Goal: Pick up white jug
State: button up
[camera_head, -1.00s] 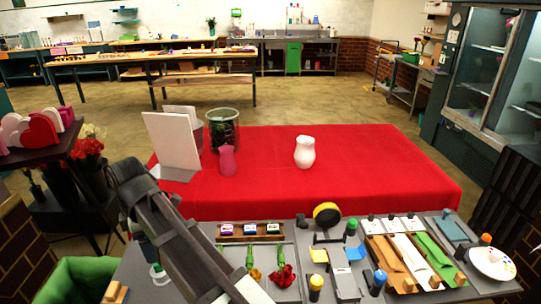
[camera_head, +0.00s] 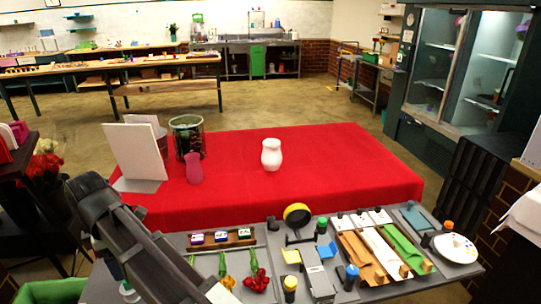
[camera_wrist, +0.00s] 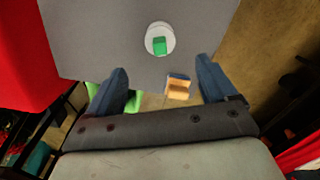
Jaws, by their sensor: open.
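The white jug (camera_head: 271,155) stands upright on the red-covered table (camera_head: 330,175), right of a pink vase (camera_head: 194,168). It does not show in the wrist view. My gripper (camera_wrist: 162,85) shows in the wrist view with its two blue fingers spread wide and nothing between them. It is over the left edge of the grey worktable (camera_wrist: 100,40), well away from the jug. In the head view my arm crosses the lower left and the fingers are not visible.
The grey worktable in front holds tools, flowers, ribbons and a white palette (camera_head: 455,248). The red cloth right of the jug is clear.

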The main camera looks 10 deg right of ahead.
jog(key=c, duration=1.1)
jog(key=shift+o, duration=0.2)
jog(key=shift+w, duration=0.1)
